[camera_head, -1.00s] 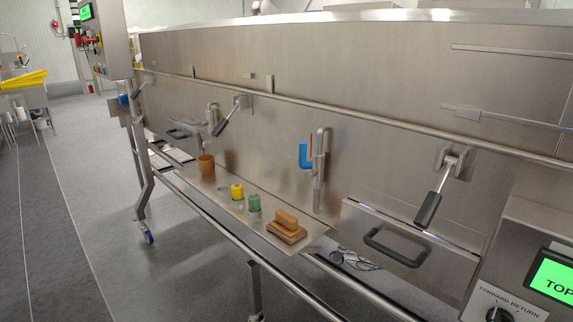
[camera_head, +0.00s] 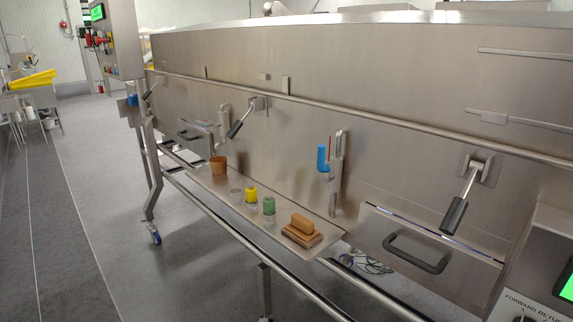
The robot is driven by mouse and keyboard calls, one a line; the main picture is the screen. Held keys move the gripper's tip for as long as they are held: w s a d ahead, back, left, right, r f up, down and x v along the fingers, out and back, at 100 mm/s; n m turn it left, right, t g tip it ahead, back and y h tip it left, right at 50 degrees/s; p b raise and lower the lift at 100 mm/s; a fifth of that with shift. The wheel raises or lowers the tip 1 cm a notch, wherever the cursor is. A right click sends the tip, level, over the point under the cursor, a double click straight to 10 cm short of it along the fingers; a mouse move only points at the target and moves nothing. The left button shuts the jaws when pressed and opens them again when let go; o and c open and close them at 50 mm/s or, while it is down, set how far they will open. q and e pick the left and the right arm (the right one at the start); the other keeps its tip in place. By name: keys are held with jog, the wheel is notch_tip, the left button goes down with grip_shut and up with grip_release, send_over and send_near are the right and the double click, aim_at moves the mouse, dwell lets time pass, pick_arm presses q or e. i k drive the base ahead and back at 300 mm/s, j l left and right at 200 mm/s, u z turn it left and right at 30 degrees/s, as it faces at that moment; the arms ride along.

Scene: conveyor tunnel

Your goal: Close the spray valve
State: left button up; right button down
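Several levers with dark grips are mounted on the steel tunnel wall. The nearest lever (camera_head: 456,212) is at the right, its grip hanging down and tilted left. A second lever (camera_head: 238,125) at the middle left tilts the same way, beside a pipe fitting (camera_head: 224,117). A blue part (camera_head: 322,157) sits on a vertical pipe (camera_head: 337,175) at the centre, with a thin red piece beside it. No label shows which of these is the spray valve. Neither of my grippers is in view.
A steel shelf (camera_head: 215,195) along the tunnel holds a brown cup (camera_head: 218,166), a yellow-topped jar (camera_head: 251,195), a green jar (camera_head: 269,206) and a wooden brush (camera_head: 303,230). A drawer with a black handle (camera_head: 415,253) is at the right. The floor (camera_head: 95,220) at left is clear.

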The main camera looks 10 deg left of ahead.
aim_at(324, 166)
jog(key=i+j+z, duration=0.15)
jog(key=j, duration=0.2)
jog(key=i+j+z, duration=0.1)
jog(key=i+j, duration=0.15)
jog(key=j, duration=0.15)
jog(key=i+j+z, duration=0.15)
jog(key=j, duration=0.25)
jog(key=i+j+z, duration=0.1)
jog(key=j, duration=0.3)
jog(key=i+j+z, duration=0.15)
jog(key=j, duration=0.25)
jog(key=i+j+z, duration=0.1)
jog(key=j, duration=0.35)
jog(key=i+j+z, duration=0.15)
jog(key=j, duration=0.3)
